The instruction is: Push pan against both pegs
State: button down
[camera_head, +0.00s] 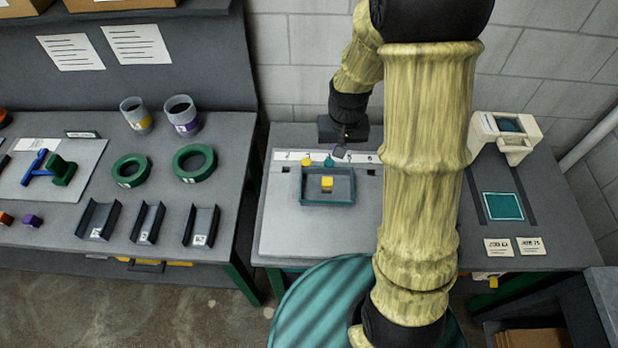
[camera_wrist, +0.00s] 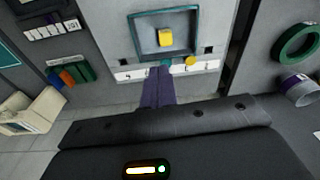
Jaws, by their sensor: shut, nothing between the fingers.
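The pan (camera_head: 327,203) is a shallow dark tray with teal walls, lying flat on a light board. A yellow cube (camera_head: 327,183) sits inside it. A yellow peg (camera_head: 306,161) and a teal peg (camera_head: 329,161) stand on a pale strip just behind the pan's back wall. I cannot tell whether the pan touches either peg. My gripper (camera_head: 340,151) is shut and empty behind the strip, near the teal peg. In the wrist view, the fingers (camera_wrist: 160,72) point at the pan (camera_wrist: 138,36), beside the yellow peg (camera_wrist: 190,62); the teal peg is mostly hidden there.
The left bench holds green rings (camera_head: 194,163), grey cups (camera_head: 181,115) and channel pieces (camera_head: 147,222). To the right stand a cream fixture (camera_head: 505,133), a teal square (camera_head: 503,206) and labels. My arm hides part of the board's right side. The board in front of the pan is clear.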

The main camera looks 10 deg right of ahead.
jog(key=s+r+n+t, duration=0.1)
jog(key=s+r, duration=0.4)
jog(key=s, duration=0.6)
jog(key=shift+s+d+r+b, duration=0.2)
jog(key=shift+s+r+b, duration=0.05)
jog(key=shift+b, duration=0.1)
